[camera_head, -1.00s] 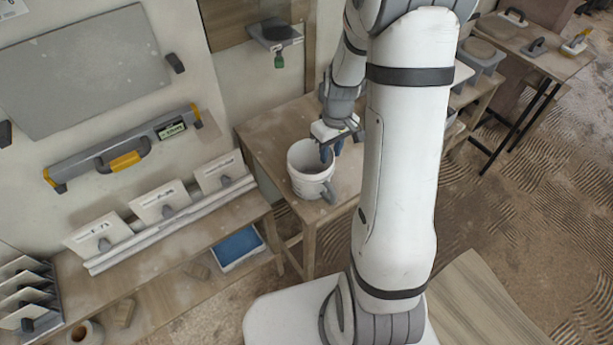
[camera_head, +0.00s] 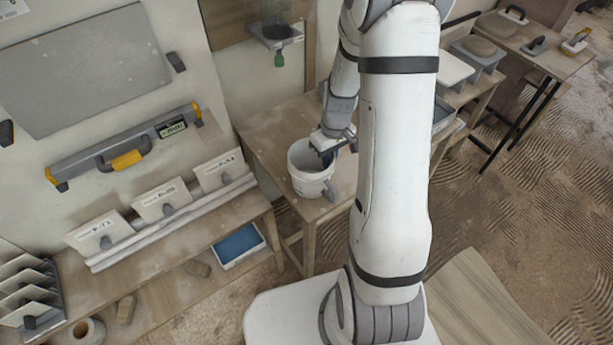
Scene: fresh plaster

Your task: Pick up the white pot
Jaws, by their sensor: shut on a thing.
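The white pot (camera_head: 308,178) stands upright on a small wooden table (camera_head: 262,128), near its front left corner. It is an open-topped bucket with a grey part low on its right side. My gripper (camera_head: 327,158) is at the pot's right rear rim, pointing down. Its fingers are at the rim, one reaching inside the pot, and it is shut on the pot's wall. The finger contact is small and partly hidden by my gripper's body.
A low wooden shelf (camera_head: 150,255) with white labelled cards and a blue tray (camera_head: 238,245) stands to the left. A level (camera_head: 125,152) hangs on the wall. A bench with tools (camera_head: 530,45) is at the back right. Patterned floor is open at right.

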